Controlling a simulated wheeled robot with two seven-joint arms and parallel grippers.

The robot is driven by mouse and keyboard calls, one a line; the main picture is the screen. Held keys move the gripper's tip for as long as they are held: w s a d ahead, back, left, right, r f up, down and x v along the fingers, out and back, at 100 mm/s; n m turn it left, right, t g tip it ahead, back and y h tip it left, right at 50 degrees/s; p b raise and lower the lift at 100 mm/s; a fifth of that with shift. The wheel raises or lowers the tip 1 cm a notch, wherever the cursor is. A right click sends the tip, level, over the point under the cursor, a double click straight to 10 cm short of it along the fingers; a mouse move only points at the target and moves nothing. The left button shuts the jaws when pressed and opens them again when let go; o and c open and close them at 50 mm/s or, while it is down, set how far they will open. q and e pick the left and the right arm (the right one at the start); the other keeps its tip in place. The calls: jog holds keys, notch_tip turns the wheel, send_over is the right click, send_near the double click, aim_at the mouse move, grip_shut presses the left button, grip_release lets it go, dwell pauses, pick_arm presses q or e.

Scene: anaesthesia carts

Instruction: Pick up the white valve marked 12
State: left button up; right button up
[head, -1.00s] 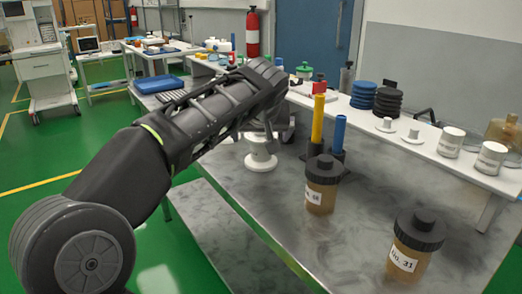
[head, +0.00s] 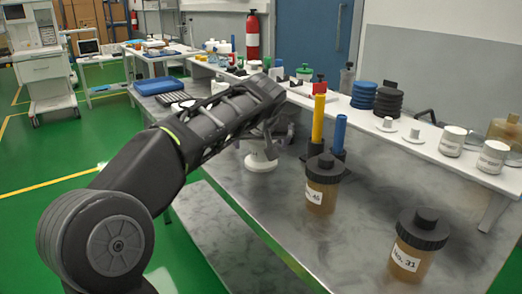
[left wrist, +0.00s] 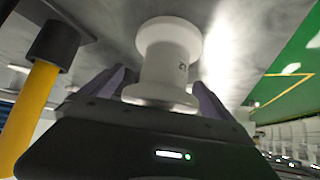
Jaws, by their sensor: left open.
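The white valve (head: 260,163) is spool-shaped and stands on the metal bench top, its upper part hidden by my arm in the head view. In the left wrist view the valve (left wrist: 166,62) shows a wide flange at each end and a small dark mark that looks like 12. My left gripper (left wrist: 158,86) is open, with one purple finger on each side of the valve. I cannot tell whether the fingers touch it. In the head view the left fingers are mostly hidden behind the arm. My right gripper is not in view.
A yellow cylinder (head: 318,118) and a blue cylinder (head: 340,132) stand in dark bases right of the valve. Two brown jars with black lids, the nearer one (head: 417,243) labelled 31, stand further right. A white shelf (head: 430,147) with several items runs along the back.

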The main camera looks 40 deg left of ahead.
pick_arm(q)
jog(key=shift+c, duration=0.6)
jog(key=c, duration=1.6)
jog(key=shift+r, duration=0.15)
notch_tip(320, 180, up, 10)
jog(key=p, duration=0.4)
